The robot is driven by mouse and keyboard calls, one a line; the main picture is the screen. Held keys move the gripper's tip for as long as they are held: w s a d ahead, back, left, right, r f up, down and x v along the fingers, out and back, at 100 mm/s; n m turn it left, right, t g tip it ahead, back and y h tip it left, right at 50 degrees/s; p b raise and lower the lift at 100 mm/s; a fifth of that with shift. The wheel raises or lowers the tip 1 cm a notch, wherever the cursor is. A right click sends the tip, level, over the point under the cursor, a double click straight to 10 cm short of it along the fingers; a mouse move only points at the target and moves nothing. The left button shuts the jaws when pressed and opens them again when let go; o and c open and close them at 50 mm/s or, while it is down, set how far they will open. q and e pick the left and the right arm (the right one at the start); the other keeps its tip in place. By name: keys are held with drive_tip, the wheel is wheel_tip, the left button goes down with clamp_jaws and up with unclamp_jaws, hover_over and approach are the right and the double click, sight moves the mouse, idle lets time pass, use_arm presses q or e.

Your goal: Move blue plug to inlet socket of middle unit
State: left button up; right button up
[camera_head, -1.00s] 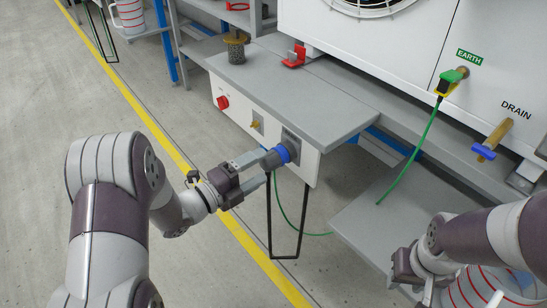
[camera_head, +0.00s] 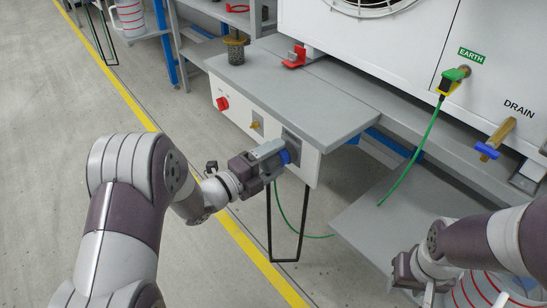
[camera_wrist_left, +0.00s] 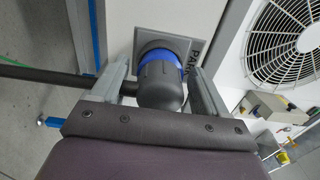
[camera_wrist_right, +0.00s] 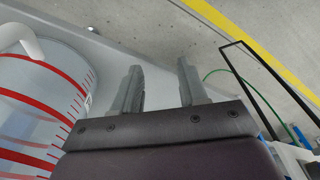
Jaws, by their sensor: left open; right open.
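The blue plug (camera_wrist_left: 162,72) has a blue collar and a dark grey body, and it sits in a square grey socket labelled "PARK" on the front of the white bench panel. In the head view the blue plug (camera_head: 285,156) is partly hidden by my fingers. My left gripper (camera_head: 275,155) is open, with one finger on each side of the plug body; the left wrist view (camera_wrist_left: 160,85) shows gaps beside it. My right gripper (camera_head: 402,270) is open and empty at the lower right, and it also shows in the right wrist view (camera_wrist_right: 160,85). No inlet socket is identifiable.
A yellow-green earth plug (camera_head: 452,82) with a green cable is on the white unit (camera_head: 385,55). A blue-handled drain valve (camera_head: 488,150) sticks out at right. A red-striped container (camera_wrist_right: 35,110) stands near my right gripper. The grey bench top (camera_head: 300,95) is mostly clear.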

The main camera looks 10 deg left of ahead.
sight(263, 166)
idle(0.8)
use_arm(q)
clamp_jaws()
drive_tip(key=shift+v, duration=3)
drive_tip(key=n+t+y+p, duration=0.1)
drive_tip(key=n+y+p, duration=0.1)
drive_tip(key=p, duration=0.3)
drive_tip(key=a+r+n+t+y+p, duration=0.1)
drive_tip(key=n+y+p, duration=0.2)
drive_tip(key=y+p, duration=0.1)
drive_tip(key=w+a+n+t+y+p, duration=0.1)
drive_tip(key=n+y+p, duration=0.1)
drive_tip(key=y+p, duration=0.3)
drive_tip(key=shift+a+r+n+t+p, duration=0.15)
drive_tip(key=shift+r+n+t+p, duration=0.15)
drive_tip(key=shift+r+t+p, duration=0.1)
drive_tip(key=shift+r, duration=0.1)
